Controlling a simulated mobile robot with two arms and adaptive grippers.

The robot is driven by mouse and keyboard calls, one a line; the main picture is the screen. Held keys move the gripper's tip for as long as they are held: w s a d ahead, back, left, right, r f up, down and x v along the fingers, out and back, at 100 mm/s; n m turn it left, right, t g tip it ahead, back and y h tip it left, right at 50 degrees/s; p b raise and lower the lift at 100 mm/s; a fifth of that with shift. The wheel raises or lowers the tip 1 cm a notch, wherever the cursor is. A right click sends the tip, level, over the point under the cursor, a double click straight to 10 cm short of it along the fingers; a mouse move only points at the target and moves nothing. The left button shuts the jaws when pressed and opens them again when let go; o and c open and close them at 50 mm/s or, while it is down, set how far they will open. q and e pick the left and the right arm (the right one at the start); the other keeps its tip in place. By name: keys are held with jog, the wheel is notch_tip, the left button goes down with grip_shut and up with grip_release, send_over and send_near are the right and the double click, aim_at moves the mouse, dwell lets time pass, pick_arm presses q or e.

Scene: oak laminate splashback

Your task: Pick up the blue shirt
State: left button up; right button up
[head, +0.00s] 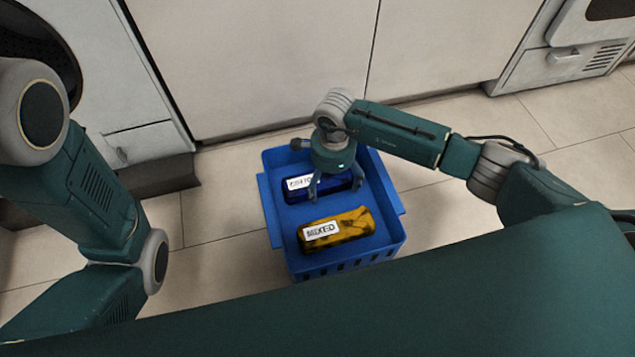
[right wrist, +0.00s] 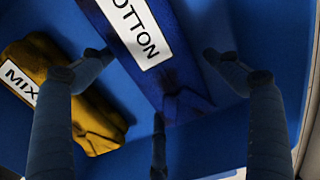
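The blue shirt is a dark blue folded bundle (head: 297,196) with a white label, lying in the far part of a blue basket (head: 268,215). In the right wrist view the bundle (right wrist: 183,68) has a label reading "OTTON", partly cut off. My right gripper (head: 335,185) points down over the bundle in the head view and hides part of it. In the right wrist view its fingers (right wrist: 160,62) are spread apart with the bundle between and below them; I cannot tell whether they touch it. My left arm shows at the left, but its gripper is out of view.
A yellow bundle (head: 350,229) labelled "MIXED" lies in the near part of the basket, close to the blue one. The basket walls surround both. White cabinet fronts (head: 250,60) stand behind, and the tiled floor (head: 215,225) is clear left of the basket.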

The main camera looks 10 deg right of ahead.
jog(key=c, duration=0.9)
